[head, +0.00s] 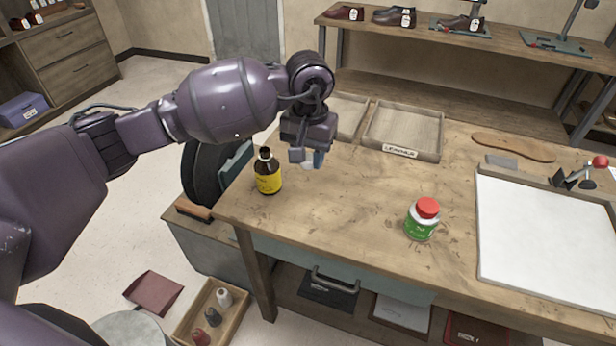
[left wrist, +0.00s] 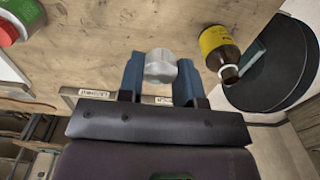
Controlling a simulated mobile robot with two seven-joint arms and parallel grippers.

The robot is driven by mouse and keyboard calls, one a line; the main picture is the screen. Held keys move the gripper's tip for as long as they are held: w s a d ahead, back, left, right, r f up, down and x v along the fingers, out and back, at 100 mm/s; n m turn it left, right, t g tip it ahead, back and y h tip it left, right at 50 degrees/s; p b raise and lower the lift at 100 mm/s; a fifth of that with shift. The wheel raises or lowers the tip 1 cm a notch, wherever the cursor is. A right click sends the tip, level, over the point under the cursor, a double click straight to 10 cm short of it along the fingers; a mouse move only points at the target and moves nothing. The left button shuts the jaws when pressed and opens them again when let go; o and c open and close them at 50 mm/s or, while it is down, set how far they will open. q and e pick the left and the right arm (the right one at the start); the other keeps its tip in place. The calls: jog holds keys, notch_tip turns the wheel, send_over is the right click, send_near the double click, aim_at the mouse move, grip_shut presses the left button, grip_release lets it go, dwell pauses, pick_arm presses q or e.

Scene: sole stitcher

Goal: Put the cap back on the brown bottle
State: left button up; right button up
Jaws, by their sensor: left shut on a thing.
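The brown bottle (head: 268,179) with a yellow label stands upright near the left edge of the workbench. Its neck has no cap on it; it also shows in the left wrist view (left wrist: 218,52). My left gripper (head: 312,160) is just right of the bottle, above the bench. In the left wrist view its two blue fingers (left wrist: 160,75) are shut on a pale grey round cap (left wrist: 161,66). The cap is apart from the bottle. In the head view the cap is mostly hidden by the gripper. My right gripper is not in view.
A green jar with a red lid (head: 423,219) stands on the bench (head: 345,225) to the right. Behind are wooden trays (head: 438,137). A white board (head: 550,235) lies at the right. Bare wood lies between bottle and jar.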

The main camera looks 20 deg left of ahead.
aim_at(309, 158)
pick_arm(q)
notch_tip(309, 158, up, 3)
jog(key=shift+f, duration=0.15)
jog(key=shift+r, duration=0.6)
